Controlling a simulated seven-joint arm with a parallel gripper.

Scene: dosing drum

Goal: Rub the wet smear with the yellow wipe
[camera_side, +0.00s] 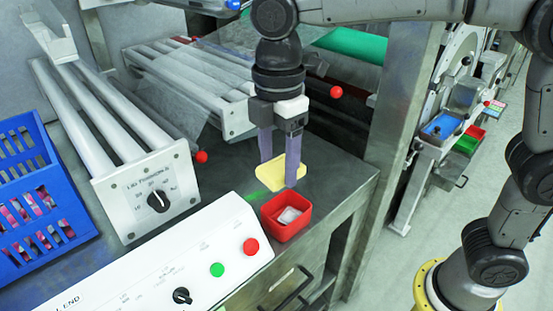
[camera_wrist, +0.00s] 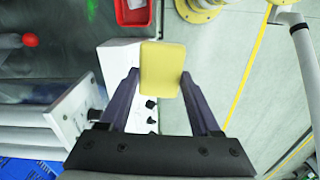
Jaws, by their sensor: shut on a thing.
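The yellow wipe (camera_side: 279,176) is a flat pale-yellow pad. My gripper (camera_side: 278,172) points down and is shut on it, with one purple finger at each side. In the wrist view the wipe (camera_wrist: 161,68) sits between the fingertips of my gripper (camera_wrist: 159,74). A green wet smear (camera_side: 257,195) lies on the dark bench, below and left of the wipe in the side view. Part of it may be hidden by the wipe. In the wrist view a faint green patch (camera_wrist: 92,9) shows at the top, apart from the wipe.
A red bin (camera_side: 287,217) holding a whitish item stands just in front of the wipe. A white control panel (camera_side: 160,270) with buttons runs along the front. A white roller unit (camera_side: 147,195) and a blue crate (camera_side: 40,200) are at the left. Red knobs (camera_side: 201,157) stick out behind.

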